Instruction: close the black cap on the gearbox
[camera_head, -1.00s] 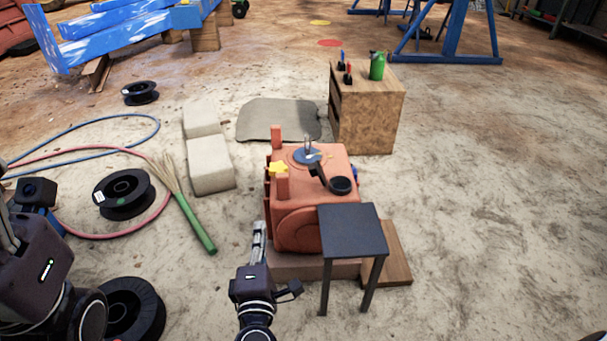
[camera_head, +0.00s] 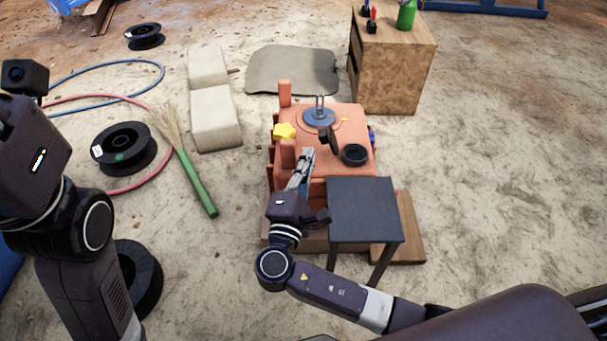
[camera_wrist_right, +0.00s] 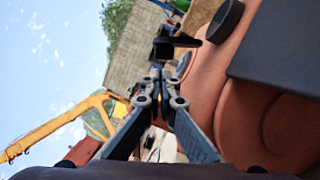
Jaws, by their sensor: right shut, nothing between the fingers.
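The orange gearbox (camera_head: 340,125) stands in the middle of the head view. On its top are a round black ring-like part (camera_head: 354,154) and a raised dark piece that looks like the black cap (camera_head: 328,138), tilted up beside it. My right gripper (camera_head: 308,153) is shut and empty, at the gearbox's near left edge, left of and below the raised piece. In the wrist view its fingertips (camera_wrist_right: 156,72) meet just short of a dark piece (camera_wrist_right: 176,43); I cannot tell whether they touch. My left arm shows at the left; its fingers are out of view.
A dark small table (camera_head: 365,210) stands close in front of the gearbox, right of my right gripper. A blue-grey disc with a metal loop (camera_head: 319,117) and a yellow knob (camera_head: 285,131) are on the gearbox. A wooden cabinet (camera_head: 395,70) stands behind.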

